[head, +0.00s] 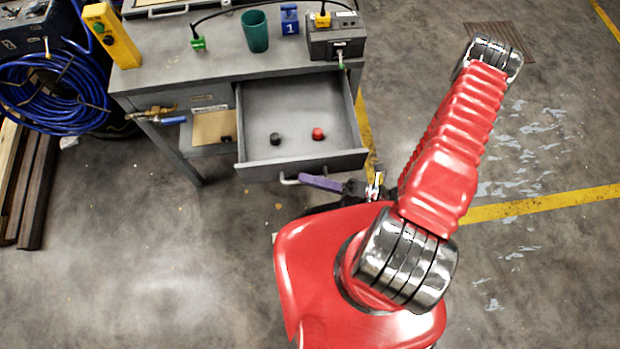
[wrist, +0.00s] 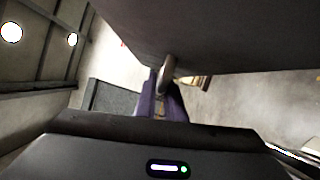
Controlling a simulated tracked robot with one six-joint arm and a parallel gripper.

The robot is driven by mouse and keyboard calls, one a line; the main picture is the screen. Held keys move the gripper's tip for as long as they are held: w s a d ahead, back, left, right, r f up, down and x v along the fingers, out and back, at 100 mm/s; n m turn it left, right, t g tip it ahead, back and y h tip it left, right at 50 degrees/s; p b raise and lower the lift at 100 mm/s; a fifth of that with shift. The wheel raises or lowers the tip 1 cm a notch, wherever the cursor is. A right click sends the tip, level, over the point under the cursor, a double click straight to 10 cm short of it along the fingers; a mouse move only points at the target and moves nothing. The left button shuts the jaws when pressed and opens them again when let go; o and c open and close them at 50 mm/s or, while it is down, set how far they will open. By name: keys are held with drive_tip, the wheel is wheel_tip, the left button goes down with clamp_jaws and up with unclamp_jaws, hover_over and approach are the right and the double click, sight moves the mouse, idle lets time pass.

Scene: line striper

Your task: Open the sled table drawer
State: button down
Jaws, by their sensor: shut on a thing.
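The sled table (head: 190,80) stands at the upper left in the head view. Its grey drawer (head: 262,108) is pulled well out, with a black knob-like piece (head: 275,139) and a red one (head: 318,133) inside. The drawer front also shows as a dark panel in the wrist view (wrist: 225,40). My gripper (head: 312,181) has purple fingers and is at the drawer's front. It is shut on the drawer handle (head: 288,181), a metal bar that also shows between the fingers in the wrist view (wrist: 167,70). Part of the handle is hidden by the fingers.
A green cup (head: 255,32), a blue block marked 1 (head: 290,20) and a grey box (head: 336,38) stand on the tabletop. A blue hose coil (head: 50,100) and planks (head: 30,190) lie at the left. The floor left of my base is clear.

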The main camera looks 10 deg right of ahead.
drive_tip(key=shift+w+f, duration=0.1)
drive_tip(key=shift+f, duration=0.15)
drive_tip(key=c, duration=1.8)
unclamp_jaws()
drive_tip(key=shift+r, duration=0.15)
drive_tip(key=shift+c, duration=0.2)
drive_tip(key=v, duration=1.4)
